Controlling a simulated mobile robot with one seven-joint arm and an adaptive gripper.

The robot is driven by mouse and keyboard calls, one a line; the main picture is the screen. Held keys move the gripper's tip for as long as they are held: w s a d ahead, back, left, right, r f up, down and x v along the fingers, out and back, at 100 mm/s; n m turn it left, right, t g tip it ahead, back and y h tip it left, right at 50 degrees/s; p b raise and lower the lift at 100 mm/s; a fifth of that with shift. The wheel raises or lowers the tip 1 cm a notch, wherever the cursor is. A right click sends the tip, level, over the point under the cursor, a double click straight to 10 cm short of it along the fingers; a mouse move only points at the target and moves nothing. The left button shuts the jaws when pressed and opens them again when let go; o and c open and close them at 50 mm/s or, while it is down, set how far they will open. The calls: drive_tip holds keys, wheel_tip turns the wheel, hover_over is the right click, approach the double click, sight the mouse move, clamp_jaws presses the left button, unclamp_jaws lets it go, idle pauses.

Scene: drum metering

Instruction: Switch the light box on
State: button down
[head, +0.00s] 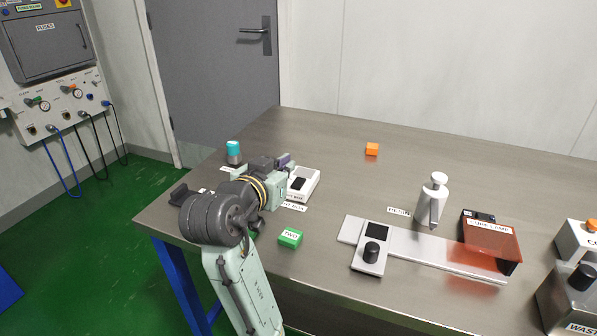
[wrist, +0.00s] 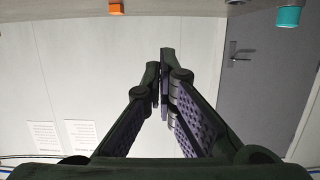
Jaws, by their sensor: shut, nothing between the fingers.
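The light box is a small white box (head: 310,181) with a black switch on its top, on the left part of the table in the head view. Its label is partly hidden by my gripper, and I cannot tell the switch's position. My gripper (head: 286,160) appears at the back left of the box, covering part of it; I cannot tell whether they touch. In the wrist view the fingers (wrist: 163,85) come together with nothing between them. The light box does not show in the wrist view.
A teal-topped cylinder (head: 233,150) stands behind my arm, also in the wrist view (wrist: 289,16). A green block (head: 290,238) lies in front of the box, and an orange block (head: 372,149) behind right. A white dispenser (head: 433,200) and cure lamp (head: 490,245) stand farther right.

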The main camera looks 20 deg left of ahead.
drive_tip(key=p, duration=0.2)
hover_over(299, 184)
drive_tip(key=shift+w+f, duration=0.1)
drive_tip(key=shift+f, duration=0.75)
wheel_tip(299, 184, down, 3)
drive_tip(key=shift+r, duration=0.1)
drive_tip(key=shift+f, duration=0.65)
drive_tip(key=shift+f, duration=0.15)
